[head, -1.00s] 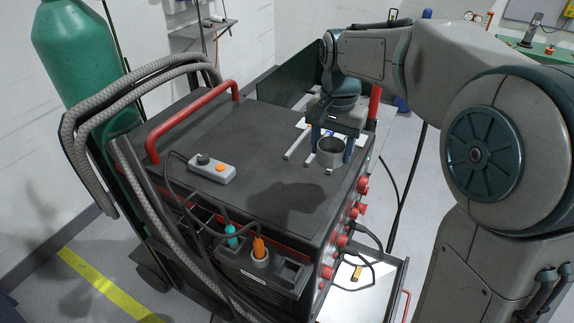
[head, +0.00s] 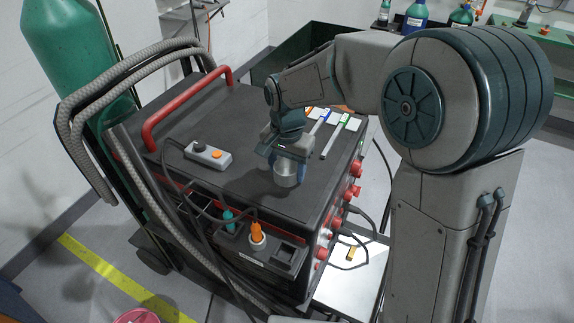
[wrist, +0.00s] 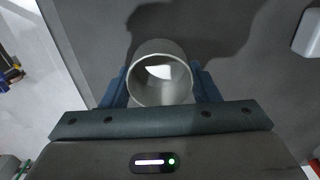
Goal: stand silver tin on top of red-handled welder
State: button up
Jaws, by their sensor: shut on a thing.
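The silver tin (head: 286,174) is an open-topped grey cylinder. It is upright on or just above the dark top of the red-handled welder (head: 222,118); a small gap cannot be ruled out. My gripper (head: 287,163) is shut on the tin, with one finger on each side. In the wrist view the tin (wrist: 160,82) sits between the blue fingers, its open mouth facing the camera. The welder's red handle (head: 180,108) runs along the left of its top.
Pens (head: 335,136) and white cards lie at the top's back right. Grey hoses and a green cylinder (head: 68,55) stand at the left. The top's middle is clear.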

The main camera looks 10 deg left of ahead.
jog(key=shift+f, duration=0.15)
jog(key=o, duration=1)
notch_tip(320, 180, up, 12)
jog(key=b, duration=0.1)
jog(key=s+d+f+n+t, duration=0.1)
jog(key=s+d+f+n, duration=0.1)
jog(key=s+d, duration=0.6)
jog(key=s+d+f+n+t, duration=0.1)
jog(key=s+d+f+t, duration=0.1)
jog(key=s+d, duration=0.6)
jog(key=d+f, duration=0.1)
jog(key=d, duration=0.4)
jog(key=shift+s+d+n+t, duration=0.3)
jog(key=shift+s+d+n, duration=0.05)
jog(key=shift+n, duration=0.05)
